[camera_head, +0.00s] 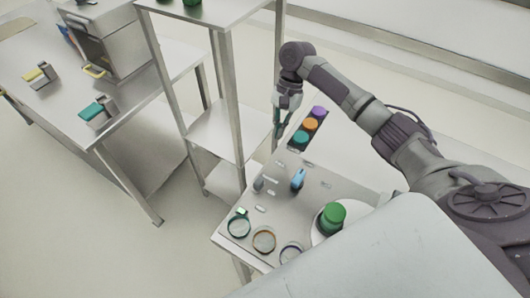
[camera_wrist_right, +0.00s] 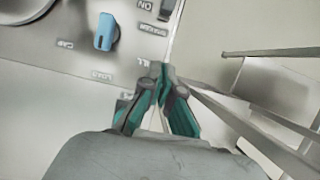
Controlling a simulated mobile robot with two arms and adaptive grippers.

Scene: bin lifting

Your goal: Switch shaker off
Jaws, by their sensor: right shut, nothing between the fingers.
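A grey control panel (camera_head: 277,208) forms the top of a small table in the head view. It bears a blue switch (camera_head: 297,179), which also shows in the right wrist view (camera_wrist_right: 104,32), and a small grey switch (camera_head: 258,184). In the wrist view a grey knob (camera_wrist_right: 167,7) is cut by the top edge beside an upside-down "ON" label; the label under it looks like "SHAKER". My right gripper (camera_head: 278,134) points down near the panel's far edge, apart from both switches. Its fingertips meet with nothing between them (camera_wrist_right: 161,70). My left gripper is out of view.
Coloured rings (camera_head: 264,240) and a green lidded item (camera_head: 332,214) on a white disc lie at the panel's near side. A block with purple, orange and teal pieces (camera_head: 310,124) stands beyond its far edge. A metal shelf rack (camera_head: 219,132) is left of my gripper.

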